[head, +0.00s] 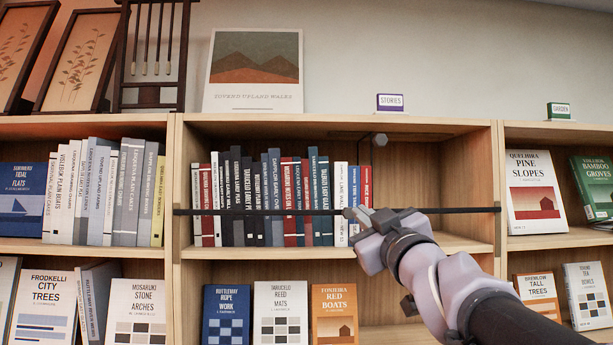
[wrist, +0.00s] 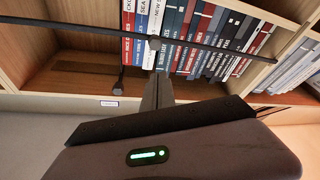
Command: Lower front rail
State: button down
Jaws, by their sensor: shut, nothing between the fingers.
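The front rail is a thin black bar (head: 450,210) running across the middle bay, in front of the lower half of the upper row of books. It also crosses the wrist view (wrist: 80,29) at a slant. My gripper (head: 350,212) comes in from the lower right. Its fingers are shut with nothing held, and the tips overlap the rail near its middle. In the wrist view the fingertips (wrist: 155,44) also meet the line of the rail. I cannot tell whether they touch it.
Upright books (head: 265,195) fill the left of the bay behind the rail; the right is bare. A grey hexagonal piece (head: 380,139) on a thin dark rod is above the rail. Face-out books (head: 280,312) stand on the lower shelf. Wooden uprights (head: 498,190) flank the bay.

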jog(key=shift+w+a+r+n+y, duration=0.1)
jog(key=shift+a+r+n+y, duration=0.15)
jog(key=shift+r, duration=0.3)
jog(key=shift+w+a+r+n+y, duration=0.1)
jog(key=shift+a+r+n+y, duration=0.05)
jog(key=shift+r+n+y, duration=0.3)
notch_tip(320, 180, up, 3)
jog(key=p, duration=0.3)
send_over(348, 213)
jog(key=s+a, duration=0.2)
jog(key=s, duration=0.1)
jog(key=f, duration=0.1)
jog(key=d+f, duration=0.1)
jog(key=w+f+b, duration=0.1)
jog(key=shift+w+d+f, duration=0.1)
jog(key=shift+d+f, duration=0.15)
jog(key=shift+f, duration=0.05)
jog(key=shift+h, duration=0.3)
